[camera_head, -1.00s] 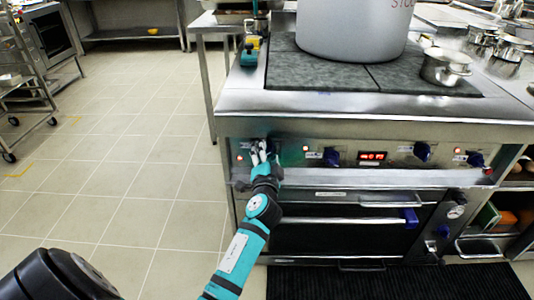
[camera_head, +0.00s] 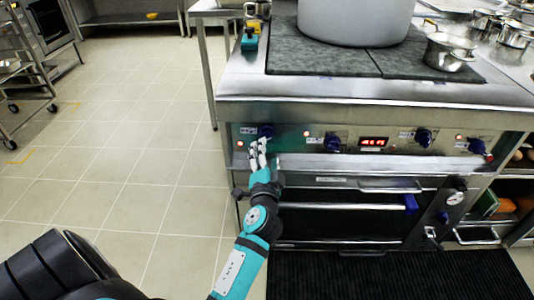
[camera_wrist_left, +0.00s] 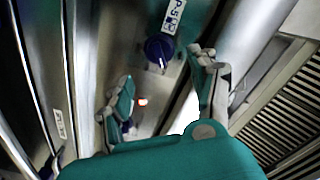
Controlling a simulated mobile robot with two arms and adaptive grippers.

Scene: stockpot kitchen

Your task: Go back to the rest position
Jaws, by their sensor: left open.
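My left gripper (camera_head: 257,153) is in front of the left end of the stove's control panel in the head view. It is open and empty, with its fingers pointing up at the panel. A blue knob (camera_head: 265,131) shows just above the fingertips. In the left wrist view the two fingers of my left gripper (camera_wrist_left: 165,95) stand apart, and a blue knob (camera_wrist_left: 158,48) shows beyond them, apart from both. My right gripper is not in view.
The stove (camera_head: 400,108) carries a large grey stockpot (camera_head: 355,22) and a small metal pot (camera_head: 447,52). More blue knobs and a red display (camera_head: 373,142) line its panel. An oven door handle (camera_head: 340,206) sits below.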

